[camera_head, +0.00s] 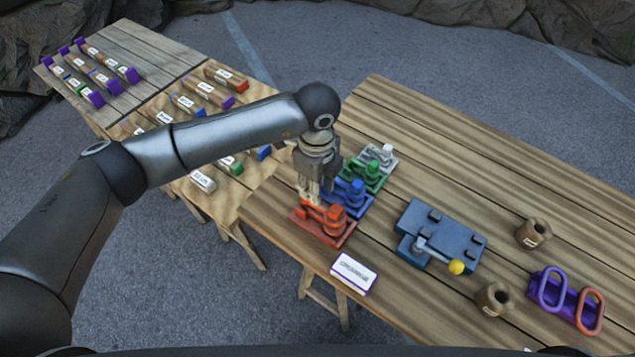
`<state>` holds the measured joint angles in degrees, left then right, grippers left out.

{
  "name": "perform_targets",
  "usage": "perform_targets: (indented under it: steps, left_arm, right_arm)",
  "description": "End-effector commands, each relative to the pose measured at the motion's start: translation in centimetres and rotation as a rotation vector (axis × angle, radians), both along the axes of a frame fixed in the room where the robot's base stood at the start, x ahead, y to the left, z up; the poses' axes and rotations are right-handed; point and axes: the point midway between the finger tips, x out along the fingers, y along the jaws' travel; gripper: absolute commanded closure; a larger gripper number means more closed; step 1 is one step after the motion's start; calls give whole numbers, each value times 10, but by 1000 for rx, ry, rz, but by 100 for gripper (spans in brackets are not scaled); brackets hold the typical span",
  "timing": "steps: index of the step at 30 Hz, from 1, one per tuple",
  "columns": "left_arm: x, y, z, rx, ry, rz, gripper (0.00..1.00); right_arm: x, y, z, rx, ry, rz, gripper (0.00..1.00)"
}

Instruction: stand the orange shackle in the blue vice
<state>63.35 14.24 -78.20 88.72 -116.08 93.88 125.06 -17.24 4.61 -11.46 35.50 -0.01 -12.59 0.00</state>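A blue vice-like block (425,228) with a lever and yellow knob sits near the middle of the right table. An orange piece (333,226) with raised parts on a flat base stands at the front of a row of similar coloured pieces. An orange-red oval loop (589,312) stands in a purple holder at the far right; I cannot tell which orange thing is the shackle. My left gripper (308,198) points down at the orange piece's left rear part, its fingertips close to or touching it. Its finger gap is too small to read. My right gripper is out of view.
Blue (347,197), green (366,175) and grey (380,157) pieces stand behind the orange one. A white label card (353,272) is at the front edge. Two brown cylinders (533,232) flank the vice's right. The table's back right is clear.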

Motion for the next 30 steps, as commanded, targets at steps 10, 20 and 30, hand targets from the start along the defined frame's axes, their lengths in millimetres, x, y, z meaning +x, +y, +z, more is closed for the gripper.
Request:
perform_targets:
  steps: [10,20,30]
  left_arm:
    - [-1,-1,-46,-2,2,-2,69]
    - [-1,-1,-68,-4,2,-3,69]
    - [-1,-1,-67,-4,2,-3,78]
  right_arm:
    - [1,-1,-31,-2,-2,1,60]
    - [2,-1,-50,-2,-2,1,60]
    - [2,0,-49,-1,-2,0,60]
